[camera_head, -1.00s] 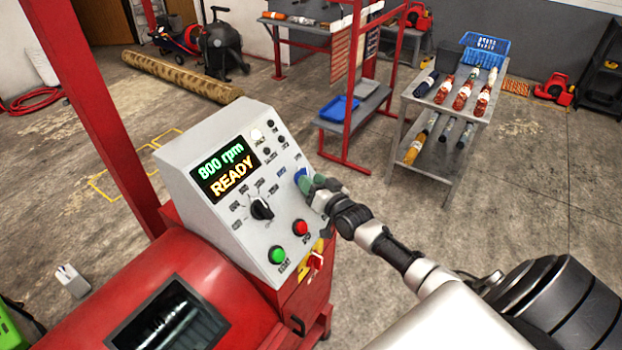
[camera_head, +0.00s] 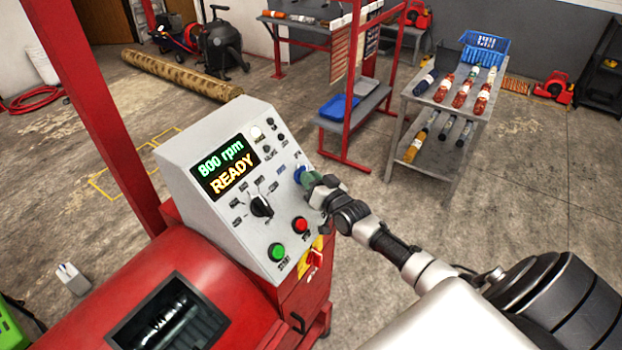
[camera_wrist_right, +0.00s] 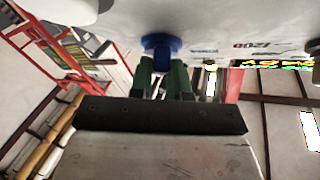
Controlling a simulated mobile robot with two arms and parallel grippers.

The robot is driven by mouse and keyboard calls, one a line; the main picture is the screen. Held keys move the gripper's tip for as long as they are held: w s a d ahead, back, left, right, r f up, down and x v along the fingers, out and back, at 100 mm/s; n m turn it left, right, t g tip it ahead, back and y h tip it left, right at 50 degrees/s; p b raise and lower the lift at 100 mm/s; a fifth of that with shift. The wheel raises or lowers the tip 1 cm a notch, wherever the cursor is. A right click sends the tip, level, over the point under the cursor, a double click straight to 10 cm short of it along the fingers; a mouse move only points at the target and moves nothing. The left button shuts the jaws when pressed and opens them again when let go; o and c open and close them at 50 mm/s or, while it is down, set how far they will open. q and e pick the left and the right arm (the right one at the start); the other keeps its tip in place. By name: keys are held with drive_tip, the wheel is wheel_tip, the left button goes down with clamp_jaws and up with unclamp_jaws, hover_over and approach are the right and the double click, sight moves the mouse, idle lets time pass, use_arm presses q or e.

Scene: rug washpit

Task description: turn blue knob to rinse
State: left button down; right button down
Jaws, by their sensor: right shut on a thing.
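The blue knob (camera_head: 300,174) is on the upper right of the grey control panel (camera_head: 187,160), partly hidden by my right gripper (camera_head: 310,179) in the head view. In the right wrist view the blue knob (camera_wrist_right: 161,46) stands out from the panel, with the green fingers of my right gripper (camera_wrist_right: 163,66) on either side of its near end. The right gripper is shut on it. The knob's setting and the labels around it are too small to read. The display (camera_head: 225,167) reads 800 rpm READY. My left gripper is not in view.
A black knob (camera_head: 262,206), a green button (camera_head: 278,252) and a red button (camera_head: 300,224) are on the same panel, close by. The red drum housing (camera_head: 165,268) is below left. A cart (camera_head: 440,105) with rolls stands at the back right. Floor right of the panel is clear.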

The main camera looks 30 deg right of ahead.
drive_tip(key=shift+d+n+y+b, duration=0.1)
drive_tip(key=shift+n+y+b, duration=0.2)
drive_tip(key=shift+b, duration=0.35)
drive_tip(key=n+y+b, duration=0.2)
drive_tip(key=n+b, duration=0.1)
drive_tip(key=n+y+b, duration=0.2)
drive_tip(key=n+b, duration=0.1)
drive_tip(key=b, duration=0.1)
drive_tip(key=n+g+y+b, duration=0.1)
drive_tip(key=n+y+b, duration=0.1)
drive_tip(key=n+b, duration=0.1)
drive_tip(key=shift+w+d+y+b, duration=0.15)
drive_tip(key=shift+d+y+b, duration=0.25)
drive_tip(key=shift+b, duration=0.35)
drive_tip(key=n+y, duration=0.1)
drive_tip(key=n, duration=0.1)
drive_tip(key=shift+w+r+n+g+y+b, duration=0.1)
drive_tip(key=shift+n+g+y+b, duration=0.2)
drive_tip(key=shift+g+b, duration=0.1)
drive_tip(key=shift+d+r+n+g+y, duration=0.1)
drive_tip(key=shift+n+g+y, duration=0.55)
drive_tip(key=shift+n, duration=0.45)
drive_tip(key=shift+d+n+g+y, duration=0.1)
drive_tip(key=shift+n+g+y, duration=0.55)
drive_tip(key=shift+n, duration=0.45)
drive_tip(key=shift+w+n, duration=0.1)
drive_tip(key=shift+n, duration=0.3)
